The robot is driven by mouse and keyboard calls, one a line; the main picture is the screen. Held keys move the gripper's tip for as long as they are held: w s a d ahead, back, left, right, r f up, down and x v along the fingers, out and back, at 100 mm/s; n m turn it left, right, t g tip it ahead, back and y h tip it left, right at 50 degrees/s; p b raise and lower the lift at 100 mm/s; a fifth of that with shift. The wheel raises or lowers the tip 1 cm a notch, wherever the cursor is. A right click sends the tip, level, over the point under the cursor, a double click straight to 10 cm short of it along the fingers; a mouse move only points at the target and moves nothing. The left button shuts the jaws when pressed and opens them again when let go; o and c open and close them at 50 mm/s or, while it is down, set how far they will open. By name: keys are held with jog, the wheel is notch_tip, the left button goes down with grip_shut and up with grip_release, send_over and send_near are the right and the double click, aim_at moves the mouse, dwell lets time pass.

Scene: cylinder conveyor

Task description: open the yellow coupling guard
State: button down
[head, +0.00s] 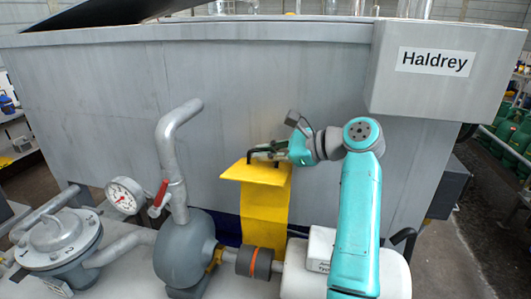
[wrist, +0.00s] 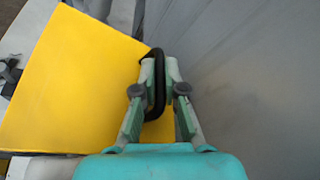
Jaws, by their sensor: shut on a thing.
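The yellow coupling guard (head: 264,210) stands between the round pump housing (head: 185,250) and the white motor block (head: 300,270). Its top plate (head: 240,172) juts out to the left, and it fills the left of the wrist view (wrist: 70,80). A black loop handle (wrist: 159,95) is fixed near the plate's edge. My gripper (head: 270,153) is shut on this handle, with one finger on each side of it in the wrist view (wrist: 160,68). The coupling (head: 255,262), dark with an orange band, shows below the guard.
A large grey tank (head: 100,90) stands close behind the guard, with a box labelled Haldrey (head: 440,85) at its upper right. Left of the guard are a bent pipe (head: 172,135), a red valve lever (head: 160,192) and a gauge (head: 125,195).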

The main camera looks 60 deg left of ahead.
jog(key=c, duration=1.2)
grip_release()
jog(key=shift+w+d, duration=0.1)
jog(key=shift+c, duration=0.2)
jog(key=w+d+r, duration=0.1)
jog(key=w+d, duration=0.9)
jog(key=d, duration=0.3)
jog(key=shift+w+r, duration=0.15)
jog(key=shift+r, duration=0.15)
jog(key=shift+w+d, duration=0.1)
